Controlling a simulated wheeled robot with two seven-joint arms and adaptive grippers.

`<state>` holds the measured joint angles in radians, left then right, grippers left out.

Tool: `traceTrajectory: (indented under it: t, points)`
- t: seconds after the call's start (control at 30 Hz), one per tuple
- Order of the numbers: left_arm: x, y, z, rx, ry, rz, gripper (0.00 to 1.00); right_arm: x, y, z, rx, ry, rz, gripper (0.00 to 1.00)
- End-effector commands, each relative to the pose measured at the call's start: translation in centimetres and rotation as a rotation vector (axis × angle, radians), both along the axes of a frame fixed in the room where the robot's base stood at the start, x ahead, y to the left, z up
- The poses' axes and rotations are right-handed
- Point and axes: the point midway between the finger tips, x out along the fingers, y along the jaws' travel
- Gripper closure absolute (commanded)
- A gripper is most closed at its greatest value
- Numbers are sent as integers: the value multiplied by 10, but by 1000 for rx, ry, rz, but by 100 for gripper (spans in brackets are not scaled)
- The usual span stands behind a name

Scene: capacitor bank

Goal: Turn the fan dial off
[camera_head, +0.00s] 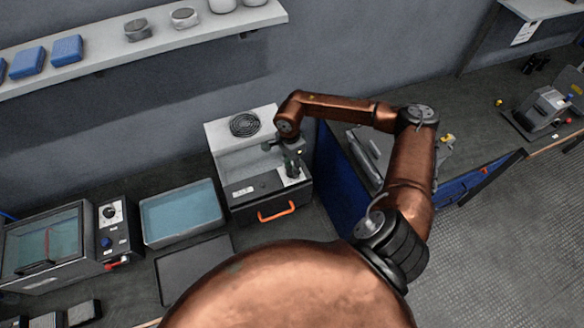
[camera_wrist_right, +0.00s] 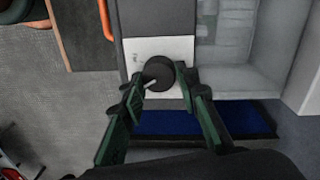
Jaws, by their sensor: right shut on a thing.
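The fan dial (camera_wrist_right: 159,73) is a round black knob with a light pointer mark, on a white plate (camera_wrist_right: 142,50) in the right wrist view. The pointer aims toward the lower left of that view. My right gripper (camera_wrist_right: 160,84) has its two green fingers on either side of the dial and is shut on it. In the head view my right gripper (camera_head: 291,166) reaches down to the front panel of the white and dark fan unit (camera_head: 232,150). The fan grille (camera_head: 245,124) is on the unit's top. The dial is hidden there by the gripper. My left gripper is not in view.
An orange handle (camera_head: 277,211) sticks out of the unit's front. A blue tray (camera_head: 181,212) stands left of the unit, and an oven-like box (camera_head: 45,245) is farther left. A shelf (camera_head: 150,48) runs along the wall above. A blue-sided bench (camera_head: 345,185) stands to the right.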

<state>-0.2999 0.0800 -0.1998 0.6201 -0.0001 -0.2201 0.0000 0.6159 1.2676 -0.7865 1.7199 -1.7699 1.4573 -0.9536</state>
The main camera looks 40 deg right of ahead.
Motion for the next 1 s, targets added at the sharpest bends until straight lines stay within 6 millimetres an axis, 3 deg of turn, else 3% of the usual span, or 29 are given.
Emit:
traceTrajectory:
  t: [0.27,0.63,0.77,1.0]
  points:
    - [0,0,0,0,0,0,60,1,0,1,0,-2,-1,54]
    - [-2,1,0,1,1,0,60,1,0,6,0,-3,-1,53]
    - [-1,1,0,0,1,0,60,3,-1,24,-1,-4,-1,53]
    - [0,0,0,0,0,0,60,6,-1,75,-2,-5,-1,53]
